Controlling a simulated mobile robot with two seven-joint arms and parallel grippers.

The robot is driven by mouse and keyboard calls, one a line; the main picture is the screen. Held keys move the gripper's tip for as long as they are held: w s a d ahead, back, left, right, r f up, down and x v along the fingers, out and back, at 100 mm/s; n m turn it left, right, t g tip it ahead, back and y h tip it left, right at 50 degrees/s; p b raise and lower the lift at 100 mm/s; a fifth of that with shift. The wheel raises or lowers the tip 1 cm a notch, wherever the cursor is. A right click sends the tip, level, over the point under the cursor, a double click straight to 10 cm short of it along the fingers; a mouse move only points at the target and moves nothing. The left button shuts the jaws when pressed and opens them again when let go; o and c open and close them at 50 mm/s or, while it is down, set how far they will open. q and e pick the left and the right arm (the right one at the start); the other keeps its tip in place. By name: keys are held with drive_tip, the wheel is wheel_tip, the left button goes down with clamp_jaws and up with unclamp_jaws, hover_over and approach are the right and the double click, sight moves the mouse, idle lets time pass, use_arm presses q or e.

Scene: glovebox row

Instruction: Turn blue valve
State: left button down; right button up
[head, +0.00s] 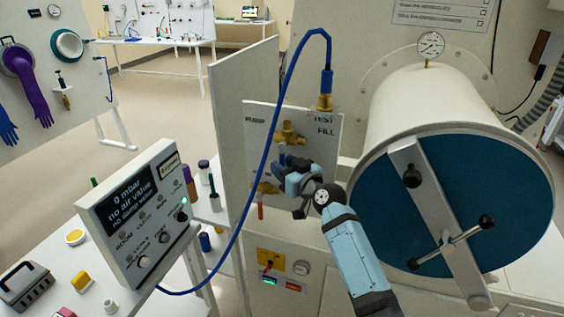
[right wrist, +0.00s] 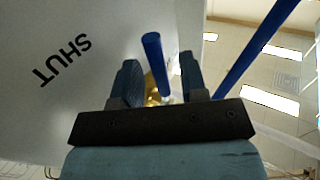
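The blue valve has a brass body (head: 289,134) on the white panel, and its blue lever (head: 282,157) hangs down from it, partly hidden by my right gripper (head: 293,172). In the right wrist view the blue lever (right wrist: 155,62) stands between the two fingers of my right gripper (right wrist: 160,82). The fingers are apart, with a gap showing on either side of the lever. Brass shows behind the lever. The word SHUT is printed on the panel (right wrist: 100,35) to the left. My left gripper is not in view.
A blue hose (head: 267,170) loops from a brass fitting (head: 325,102) down past my gripper's left; it also shows in the right wrist view (right wrist: 255,52). A red-handled valve (head: 261,211) sits lower left. A large cylindrical chamber (head: 432,100) stands right, a display box (head: 140,215) left.

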drive_tip(key=shift+w+a, duration=0.35)
drive_tip(key=shift+w, duration=0.1)
clamp_jaws()
